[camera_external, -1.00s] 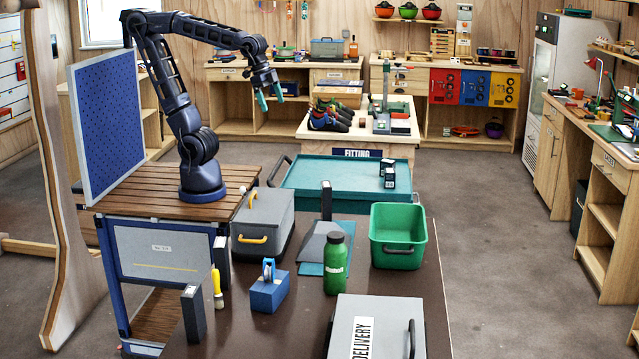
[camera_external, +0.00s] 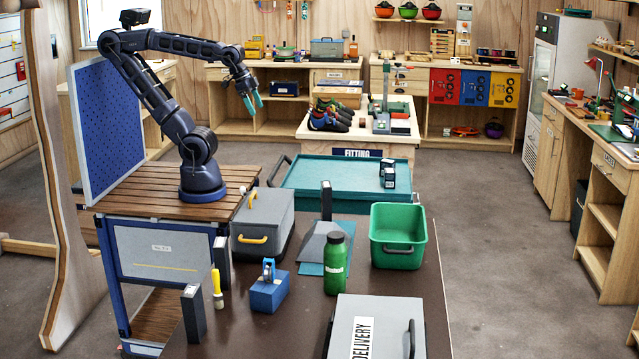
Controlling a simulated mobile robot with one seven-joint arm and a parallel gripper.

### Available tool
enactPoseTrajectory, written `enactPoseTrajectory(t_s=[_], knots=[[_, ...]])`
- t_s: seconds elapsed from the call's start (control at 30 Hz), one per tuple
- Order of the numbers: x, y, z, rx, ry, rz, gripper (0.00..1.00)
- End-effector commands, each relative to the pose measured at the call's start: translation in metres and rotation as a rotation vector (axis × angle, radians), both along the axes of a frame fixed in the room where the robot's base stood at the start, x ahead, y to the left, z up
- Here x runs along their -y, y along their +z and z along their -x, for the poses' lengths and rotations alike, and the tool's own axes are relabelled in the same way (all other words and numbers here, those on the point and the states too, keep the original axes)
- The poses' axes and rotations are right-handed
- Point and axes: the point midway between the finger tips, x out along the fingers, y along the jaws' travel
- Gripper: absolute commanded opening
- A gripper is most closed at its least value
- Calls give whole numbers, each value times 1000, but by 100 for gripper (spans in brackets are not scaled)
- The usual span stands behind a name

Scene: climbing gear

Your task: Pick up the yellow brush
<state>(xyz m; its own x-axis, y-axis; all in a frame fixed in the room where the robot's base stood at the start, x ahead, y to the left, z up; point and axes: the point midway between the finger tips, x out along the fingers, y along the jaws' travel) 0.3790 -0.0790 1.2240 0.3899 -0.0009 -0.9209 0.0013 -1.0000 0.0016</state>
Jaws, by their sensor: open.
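The yellow brush (camera_external: 217,283) stands upright near the left front of the dark brown table, beside a dark grey upright block. Its yellow handle points up and its lower end is too small to make out well. My gripper (camera_external: 254,103) has teal fingers that point down, parted and empty. It hangs in the air high above and behind the brush, beyond the table's far side in the picture. It touches nothing.
Near the brush are the grey block (camera_external: 194,313), a blue block with a handled piece (camera_external: 269,292), a grey toolbox (camera_external: 263,222) and a green bottle (camera_external: 335,263). A green bin (camera_external: 398,257) and a grey delivery case (camera_external: 377,328) stand further right on the table (camera_external: 270,334).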

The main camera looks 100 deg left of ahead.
Motion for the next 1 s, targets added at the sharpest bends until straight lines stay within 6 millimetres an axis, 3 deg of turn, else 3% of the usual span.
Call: enactPoseTrajectory(t_s=[0.03, 0.3, 0.67, 0.87, 1.0], knots=[[0, 0, 0, 0, 0, 0, 100], [0, 0, 0, 0, -1, 0, 47], [3, 0, -4, -1, -12, -5, 45], [28, 1, -39, -3, -117, -44, 45], [60, -1, -72, -1, -232, -79, 45]])
